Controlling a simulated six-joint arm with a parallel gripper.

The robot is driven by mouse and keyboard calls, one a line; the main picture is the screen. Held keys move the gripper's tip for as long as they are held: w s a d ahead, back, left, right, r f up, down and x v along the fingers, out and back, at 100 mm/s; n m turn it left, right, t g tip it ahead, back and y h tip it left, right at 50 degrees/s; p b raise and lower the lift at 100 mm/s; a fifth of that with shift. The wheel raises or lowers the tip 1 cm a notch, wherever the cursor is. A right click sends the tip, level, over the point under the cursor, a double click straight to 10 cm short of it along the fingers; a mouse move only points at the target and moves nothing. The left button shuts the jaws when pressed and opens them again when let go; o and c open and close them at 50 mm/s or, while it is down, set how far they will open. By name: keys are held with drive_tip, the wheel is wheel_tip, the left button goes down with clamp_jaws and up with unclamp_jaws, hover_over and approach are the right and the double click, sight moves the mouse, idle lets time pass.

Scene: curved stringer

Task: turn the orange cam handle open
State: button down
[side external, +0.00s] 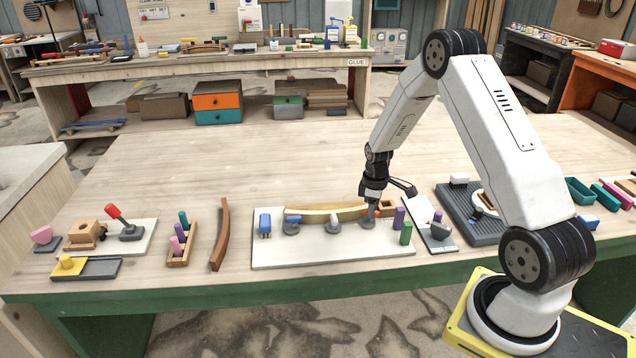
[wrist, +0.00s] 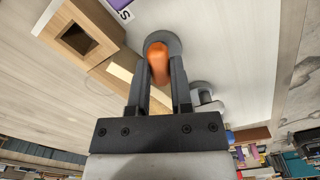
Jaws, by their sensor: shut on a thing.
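The orange cam handle (wrist: 157,62) sits on a round grey base in the wrist view, between the two fingers of my gripper (wrist: 159,75). The fingers are shut on the handle. In the side external view my gripper (side external: 371,203) points down at the right end of the curved wooden stringer (side external: 325,212), and the handle there is mostly hidden. The stringer lies on a white board (side external: 290,255).
A purple block (side external: 398,219) and a green block (side external: 405,233) stand just right of my gripper. A wooden block with a square hole (wrist: 78,40) is close by. A loose curved strip (side external: 220,235) lies left of the board. Bare table lies behind it.

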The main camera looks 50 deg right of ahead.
drive_tip(key=n, duration=0.5)
idle(0.6)
drive_tip(key=c, duration=0.5)
unclamp_jaws()
drive_tip(key=shift+m, duration=0.4)
